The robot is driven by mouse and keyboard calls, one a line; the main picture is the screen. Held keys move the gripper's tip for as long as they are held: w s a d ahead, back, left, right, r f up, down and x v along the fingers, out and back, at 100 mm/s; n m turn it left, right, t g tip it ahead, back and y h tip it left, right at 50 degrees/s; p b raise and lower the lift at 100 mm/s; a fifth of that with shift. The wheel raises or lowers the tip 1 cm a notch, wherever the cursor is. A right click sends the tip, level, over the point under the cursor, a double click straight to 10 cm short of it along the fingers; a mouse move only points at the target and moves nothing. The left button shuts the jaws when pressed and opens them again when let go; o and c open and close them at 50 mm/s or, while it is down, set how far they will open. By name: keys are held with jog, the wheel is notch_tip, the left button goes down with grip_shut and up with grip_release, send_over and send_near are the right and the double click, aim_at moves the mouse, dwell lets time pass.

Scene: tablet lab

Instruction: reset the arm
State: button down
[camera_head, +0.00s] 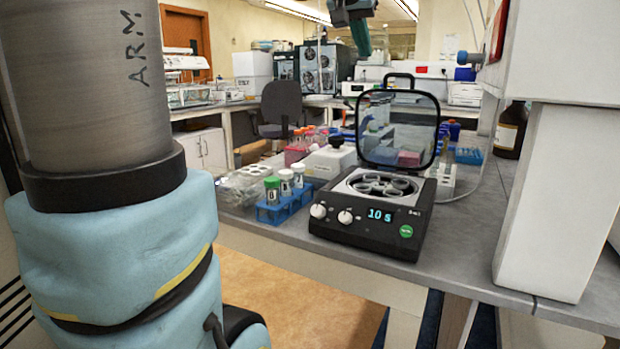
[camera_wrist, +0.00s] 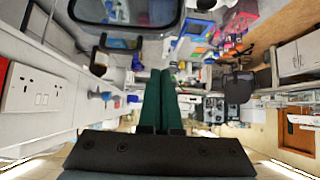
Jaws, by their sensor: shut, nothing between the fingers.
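My gripper (camera_wrist: 160,76) shows in the wrist view as two dark green fingers side by side in the middle, closed together with nothing between them. The wrist view is upside down, and the fingers point away over the bench without visibly touching anything. In the head view my large arm link with a blue cover fills the left side. A dark and teal part at the top centre of the head view looks like my arm's far end; its fingertips are not clear there.
A black centrifuge (camera_head: 372,228) with its clear lid (camera_head: 398,128) raised and display "10 s" stands on the grey bench (camera_head: 480,262). A blue rack (camera_head: 285,206) of capped tubes is left of it. A white pillar (camera_head: 550,200) stands right. A brown bottle (camera_head: 509,135) stands behind.

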jog(key=s+a+f+n+g+y+p, duration=0.1)
jog(key=s+a+f+g, duration=0.15)
jog(key=a+f, duration=0.45)
jog(key=s+a+f+n+g+y+p, duration=0.1)
jog(key=s+a+f, duration=0.15)
jog(key=f, duration=0.85)
jog(key=s+a+f+n+g+y+p, duration=0.15)
jog(key=s+a+f, duration=0.25)
jog(key=f, duration=0.4)
jog(key=s+a+f+g+p, duration=0.1)
jog(key=s+a+f+g, duration=0.1)
jog(key=s+a+f, duration=0.2)
jog(key=s+f+y, duration=0.1)
jog(key=s+f, duration=0.2)
jog(key=s, duration=0.1)
jog(key=shift+s+a+f+n, duration=0.2)
jog(key=shift+s+f+n, duration=0.1)
jog(key=shift+n, duration=0.05)
